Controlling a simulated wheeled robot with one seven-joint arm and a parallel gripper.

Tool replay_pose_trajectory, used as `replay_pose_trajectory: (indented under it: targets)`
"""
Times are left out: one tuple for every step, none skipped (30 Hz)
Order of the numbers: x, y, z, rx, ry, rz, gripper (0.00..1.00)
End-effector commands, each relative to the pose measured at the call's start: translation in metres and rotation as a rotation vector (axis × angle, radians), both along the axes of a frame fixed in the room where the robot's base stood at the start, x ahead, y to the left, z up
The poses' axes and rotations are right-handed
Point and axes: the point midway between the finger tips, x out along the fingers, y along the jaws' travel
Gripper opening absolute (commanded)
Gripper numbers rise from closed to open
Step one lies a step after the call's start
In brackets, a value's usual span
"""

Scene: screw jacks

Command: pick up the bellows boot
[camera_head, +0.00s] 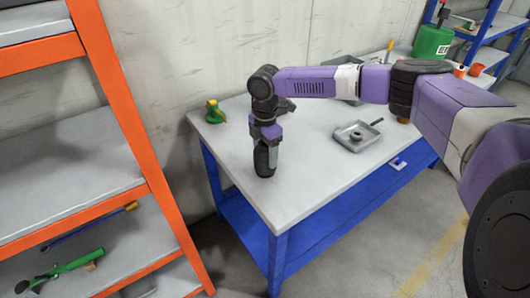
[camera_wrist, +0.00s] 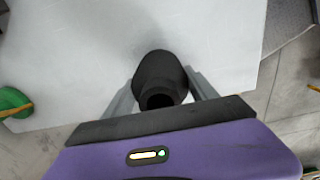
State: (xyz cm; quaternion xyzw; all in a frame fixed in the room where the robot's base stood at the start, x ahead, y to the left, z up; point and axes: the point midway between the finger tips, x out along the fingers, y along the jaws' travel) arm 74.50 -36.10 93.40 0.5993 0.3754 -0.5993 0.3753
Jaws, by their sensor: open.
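The bellows boot (camera_wrist: 160,72) is a black, rounded, tapering piece with a dark round opening at its near end. It stands on the white-grey tabletop, between the two grey fingers of my gripper (camera_wrist: 162,92) in the wrist view. The fingers are open, one on each side; whether either touches it I cannot tell. In the head view my gripper (camera_head: 266,138) points down over the table's near left part, and the black boot (camera_head: 265,160) shows below it. The gripper's fingers are hard to make out there.
A green part (camera_head: 214,112) stands on the table's back left. A grey tray (camera_head: 359,135) with a ring-shaped part (camera_head: 356,136) inside lies to the right. An orange shelf rack (camera_head: 130,110) stands close on the left. The tabletop between boot and tray is clear.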

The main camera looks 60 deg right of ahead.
Motion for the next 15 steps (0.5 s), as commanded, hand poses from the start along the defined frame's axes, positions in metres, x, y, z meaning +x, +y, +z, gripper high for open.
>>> replay_pose_trajectory:
  targets:
    - [0.0,-0.0001,-0.0011,0.0,0.0,0.0,0.66]
    - [0.0,-0.0001,-0.0016,0.0,0.0,0.0,0.66]
    - [0.0,-0.0001,-0.0017,0.0,0.0,0.0,0.66]
    - [0.0,-0.0001,-0.0017,0.0,0.0,0.0,0.66]
    - [0.0,0.0,-0.0017,0.0,0.0,0.0,0.66]
    - [0.0,0.0,-0.0017,0.0,0.0,0.0,0.66]
    - [0.0,0.0,-0.0016,0.0,0.0,0.0,0.64]
    - [0.0,0.0,-0.0016,0.0,0.0,0.0,0.58]
    - [0.0,0.0,-0.0016,0.0,0.0,0.0,0.51]
    - [0.0,0.0,-0.0016,0.0,0.0,0.0,0.45]
    - [0.0,0.0001,-0.0016,0.0,0.0,0.0,0.39]
    - [0.0,0.0,-0.0015,0.0,0.0,0.0,0.31]
    - [0.0,0.0001,-0.0015,0.0,0.0,0.0,0.25]
    - [0.0,0.0001,-0.0015,0.0,0.0,0.0,0.19]
    - [0.0,0.0001,-0.0015,0.0,0.0,0.0,0.11]
